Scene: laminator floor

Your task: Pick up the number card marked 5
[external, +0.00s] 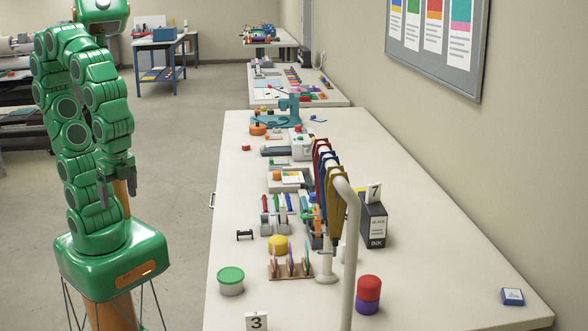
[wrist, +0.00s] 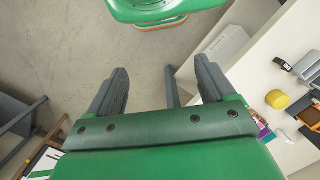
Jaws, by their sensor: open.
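I cannot make out a card marked 5 in either view. A white card marked 3 (external: 256,321) stands at the table's near edge, partly cut off by the picture. My gripper (external: 118,190) hangs beside my green arm, left of the table and apart from it. In the wrist view my gripper (wrist: 160,70) is open, with its dark fingers spread and nothing between them.
The long white table (external: 425,265) holds a curved white rail (external: 350,235) with coloured hangers, a green-lidded tub (external: 231,281), red and purple pots (external: 368,294) and a yellow pot (external: 278,245). Its right side is mostly bare. Floor (external: 185,150) is clear left of the table.

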